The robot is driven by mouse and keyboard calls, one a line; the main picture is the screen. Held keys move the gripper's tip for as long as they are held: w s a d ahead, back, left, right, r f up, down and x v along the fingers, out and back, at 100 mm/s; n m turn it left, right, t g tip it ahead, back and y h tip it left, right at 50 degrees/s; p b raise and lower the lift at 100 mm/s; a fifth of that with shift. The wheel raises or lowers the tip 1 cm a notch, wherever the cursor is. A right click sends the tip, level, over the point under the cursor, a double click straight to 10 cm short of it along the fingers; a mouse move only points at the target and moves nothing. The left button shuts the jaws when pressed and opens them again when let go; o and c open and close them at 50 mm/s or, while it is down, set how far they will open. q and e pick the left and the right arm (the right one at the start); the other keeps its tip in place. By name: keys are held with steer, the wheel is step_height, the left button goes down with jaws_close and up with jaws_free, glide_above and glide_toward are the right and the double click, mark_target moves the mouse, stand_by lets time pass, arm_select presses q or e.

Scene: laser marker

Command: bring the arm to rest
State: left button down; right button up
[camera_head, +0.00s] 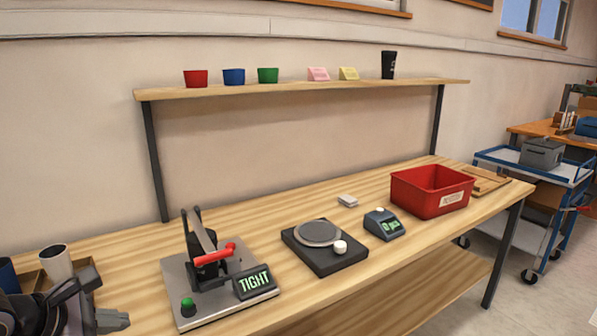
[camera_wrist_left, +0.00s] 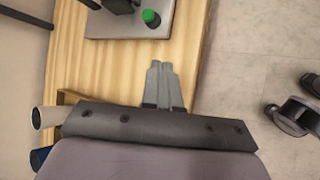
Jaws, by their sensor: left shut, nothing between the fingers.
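My left gripper (camera_head: 112,320) is at the lower left of the head view, near the table's front left part. In the left wrist view its two fingers (camera_wrist_left: 162,85) lie together, shut and empty, over the wooden tabletop. The fingertips point toward the grey base plate of the clamp device and its green button (camera_wrist_left: 151,18), apart from them in the picture. My right gripper is not in view.
The clamp device (camera_head: 175,271) with a red handle and a "TIGHT" display stands right of my left gripper. A black scale (camera_head: 325,261), a small meter (camera_head: 384,225) and a red bin (camera_head: 432,205) stand further right. A wooden holder with cups (camera_head: 56,262) is close behind the gripper.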

arm_select(q)
steer(key=s+d+n+h+p, duration=0.1)
steer(key=s+d+n+h, duration=0.2)
steer(key=d+n+h, duration=0.3)
steer(key=s+d+n+h+p, duration=0.1)
steer(key=s+d+n+h, duration=0.25)
steer(key=d, duration=0.45)
steer(key=s+a+f+n+t+y+p, duration=0.1)
steer(key=a+f+n+t+y, duration=0.3)
steer(key=n, duration=1)
steer(key=a+f+n+t+y+p, duration=0.1)
steer(key=f+n+t+y, duration=0.35)
steer(key=n, duration=0.85)
steer(key=s+f+n+g+y, duration=0.2)
steer(key=s+f+n+g, duration=0.4)
steer(key=s+f+n, duration=0.4)
step_height(320, 180, down, 3)
steer(key=shift+d+f+n+p, duration=0.1)
steer(key=shift+d+n+p, duration=0.2)
steer(key=shift+n+p, duration=0.15)
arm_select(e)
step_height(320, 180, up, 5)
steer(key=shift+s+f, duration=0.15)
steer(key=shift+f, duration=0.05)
